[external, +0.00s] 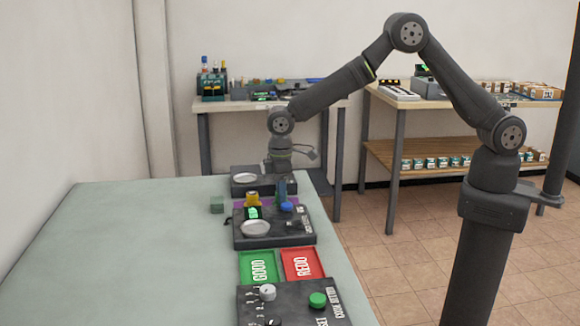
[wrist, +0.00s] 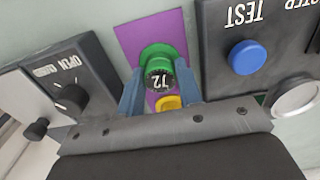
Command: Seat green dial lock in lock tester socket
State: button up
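The green dial lock (wrist: 158,56) with a black numbered dial stands on a purple mat (wrist: 137,36) in the wrist view. My gripper (wrist: 161,72) is open, with one blue finger on each side of the lock; whether they touch it I cannot tell. In the external view my gripper (external: 280,190) points down at the purple mat, and the lock cannot be made out. The lock tester (external: 275,238) is a black box with a blue TEST button (wrist: 246,57) and a round silver disc (wrist: 296,98); the disc also shows in the external view (external: 256,228).
A yellow object (wrist: 168,102) sits close beside the green lock. A black panel (wrist: 75,80) with an OPEN knob stands left of the mat. Green GOOD (external: 258,267) and red REDO (external: 303,264) trays lie nearer the camera. The table's left side is mostly clear.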

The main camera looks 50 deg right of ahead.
jog(key=c, duration=0.4)
jog(key=shift+c, duration=0.2)
jog(key=shift+r, duration=0.15)
jog(key=shift+r, duration=2.15)
jog(key=a, duration=0.3)
jog(key=s+a+r, duration=0.1)
jog(key=a, duration=0.2)
jog(key=s+a, duration=0.1)
jog(key=a, duration=0.2)
jog(key=shift+r, duration=0.3)
jog(key=s+a, duration=0.1)
jog(key=a, duration=0.2)
jog(key=s+a+r, duration=0.1)
jog(key=a, duration=0.2)
jog(key=s+a+r, duration=0.1)
jog(key=s+a, duration=0.1)
jog(key=a, duration=0.1)
jog(key=shift+a, duration=0.15)
jog(key=shift+s+f, duration=0.1)
jog(key=shift+f, duration=1.85)
